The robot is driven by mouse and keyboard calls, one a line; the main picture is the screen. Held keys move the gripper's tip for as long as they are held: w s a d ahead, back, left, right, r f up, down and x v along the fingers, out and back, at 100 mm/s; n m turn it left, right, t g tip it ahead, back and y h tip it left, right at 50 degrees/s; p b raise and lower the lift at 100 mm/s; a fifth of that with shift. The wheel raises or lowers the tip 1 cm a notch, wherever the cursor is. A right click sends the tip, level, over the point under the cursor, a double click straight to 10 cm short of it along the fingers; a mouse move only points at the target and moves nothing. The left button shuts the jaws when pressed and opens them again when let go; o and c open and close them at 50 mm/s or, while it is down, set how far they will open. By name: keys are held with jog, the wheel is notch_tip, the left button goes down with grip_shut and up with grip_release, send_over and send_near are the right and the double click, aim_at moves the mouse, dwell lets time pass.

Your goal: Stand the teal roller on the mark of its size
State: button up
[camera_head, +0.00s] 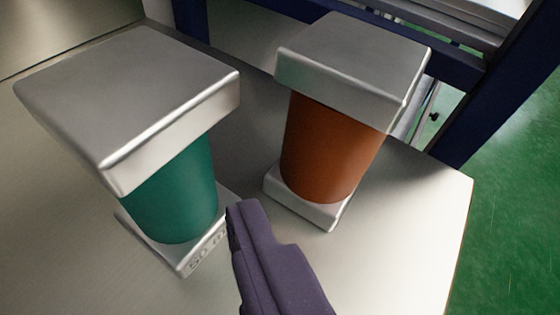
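The teal roller (172,195) stands upright at the left, a teal cylinder between a large square silver top block (130,85) and a silver base block with partly readable engraved figures. My gripper (240,212) shows as one dark purple finger rising from the bottom middle. Its tip is just right of the teal roller's base in the picture; whether it touches cannot be told. No second finger is visible, so its opening cannot be judged. I see no size mark on the bare surface in view.
An orange roller (330,150) with silver end blocks stands upright to the right, on the same grey metal table (420,225). The table's edge runs down the right, with green floor (515,210) beyond. A dark blue frame (505,85) stands behind. The table's front right is clear.

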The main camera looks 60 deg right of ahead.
aim_at(158, 202)
jog(key=shift+s+d+f, duration=0.3)
jog(key=shift+d+f, duration=0.1)
jog(key=shift+d, duration=0.05)
jog(key=shift+d+f+h, duration=0.1)
jog(key=shift+d+h, duration=0.1)
jog(key=shift+h, duration=0.2)
jog(key=b+x, duration=0.3)
jog(key=x, duration=0.4)
jog(key=shift+w+d+f, duration=0.1)
jog(key=shift+w+d, duration=0.05)
jog(key=shift+w, duration=0.15)
jog(key=c, duration=1.4)
